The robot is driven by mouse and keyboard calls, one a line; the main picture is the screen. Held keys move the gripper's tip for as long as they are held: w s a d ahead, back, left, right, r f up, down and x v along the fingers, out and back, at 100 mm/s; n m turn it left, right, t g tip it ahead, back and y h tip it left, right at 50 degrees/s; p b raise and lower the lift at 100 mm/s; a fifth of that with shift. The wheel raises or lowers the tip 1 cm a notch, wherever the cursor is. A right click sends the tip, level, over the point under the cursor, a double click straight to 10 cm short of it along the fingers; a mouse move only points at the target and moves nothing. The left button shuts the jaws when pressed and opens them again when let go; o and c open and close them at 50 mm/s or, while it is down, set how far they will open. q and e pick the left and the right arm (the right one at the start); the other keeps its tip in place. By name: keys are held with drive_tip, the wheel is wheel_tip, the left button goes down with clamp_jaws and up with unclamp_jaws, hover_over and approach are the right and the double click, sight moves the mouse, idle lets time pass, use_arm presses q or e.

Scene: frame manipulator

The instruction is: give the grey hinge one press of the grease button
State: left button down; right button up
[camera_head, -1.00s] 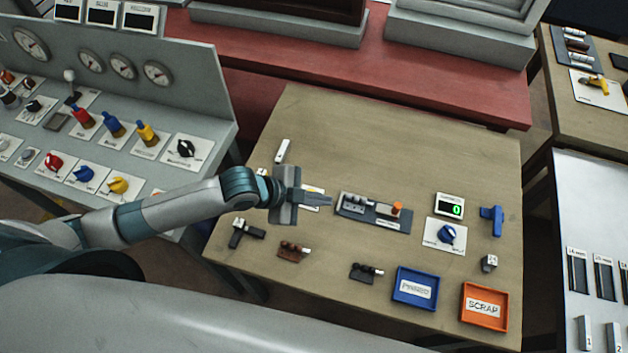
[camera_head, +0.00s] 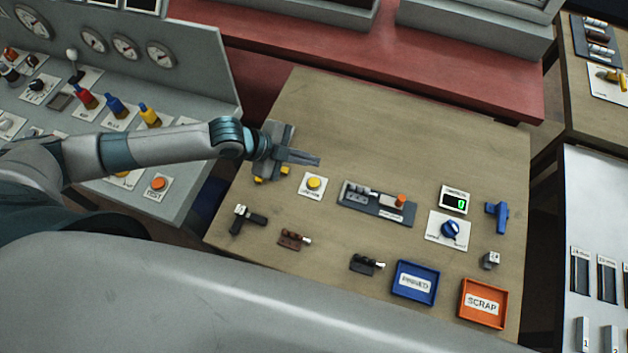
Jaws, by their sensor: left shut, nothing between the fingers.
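A yellow button (camera_head: 313,183) on a small white plate shows on the wooden table; the plate's lettering is too small to read. A grey hinge (camera_head: 358,191) sits in the dark fixture (camera_head: 376,205) to the right of the button. The fixture also has an orange knob (camera_head: 400,200) at its right end. My left gripper (camera_head: 317,161) is shut and empty, pointing right, above the table just behind the button in the picture. It appears apart from the button. My right gripper is out of view.
A brown hinge (camera_head: 292,239), a black hinge (camera_head: 366,264), a blue tray (camera_head: 415,283) and an orange scrap tray (camera_head: 483,304) lie toward the front. A counter display (camera_head: 454,201) and a blue dial (camera_head: 450,229) are at right. The table's back is clear.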

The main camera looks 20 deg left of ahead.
use_arm(q)
drive_tip(key=b, duration=0.5)
hover_over(309, 183)
wheel_tip(309, 183, down, 6)
drive_tip(key=shift+f, duration=0.1)
drive_tip(key=shift+f+b, duration=0.85)
drive_tip(key=shift+f, duration=0.35)
drive_tip(key=shift+f, duration=0.2)
idle(0.8)
drive_tip(key=shift+f, duration=0.2)
drive_tip(key=shift+f+b, duration=0.45)
drive_tip(key=shift+b, duration=0.05)
idle(1.1)
drive_tip(key=shift+r, duration=0.1)
drive_tip(key=shift+r+p, duration=0.75)
drive_tip(key=shift+r, duration=0.1)
